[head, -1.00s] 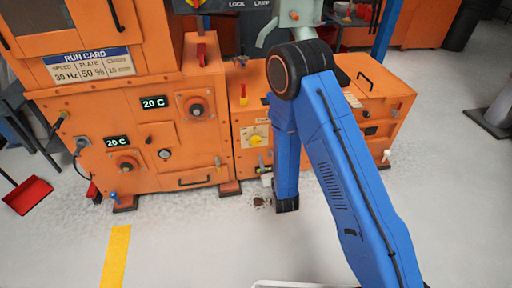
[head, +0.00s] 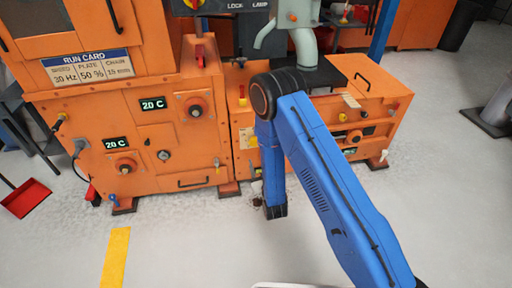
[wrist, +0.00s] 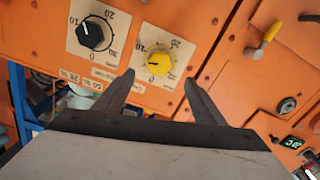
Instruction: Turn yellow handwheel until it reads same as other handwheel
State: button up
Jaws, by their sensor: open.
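The yellow handwheel (wrist: 159,62) sits on a pale square dial plate on an orange panel, in the middle of the wrist view. Its scale carries numbers from 0 to 30; its pointer looks to be near the 0 side, but is too small to read surely. The other handwheel (wrist: 92,36) is black, on a similar plate to the upper left; a white mark shows on its left side, toward 10. My gripper (wrist: 159,81) is open and empty, its fingertips at either side just below the yellow handwheel in the picture. Contact is not visible. My arm mostly hides this panel in the head view.
A yellow-handled lever (wrist: 263,43) stands out from the panel to the right of the dials. Orange cabinets (head: 150,110) with round knobs and green displays stand left in the head view. A red dustpan (head: 27,197) lies on the floor.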

jog(key=x, duration=1)
jog(key=shift+w, duration=0.35)
jog(key=shift+c, duration=0.6)
jog(key=c, duration=0.9)
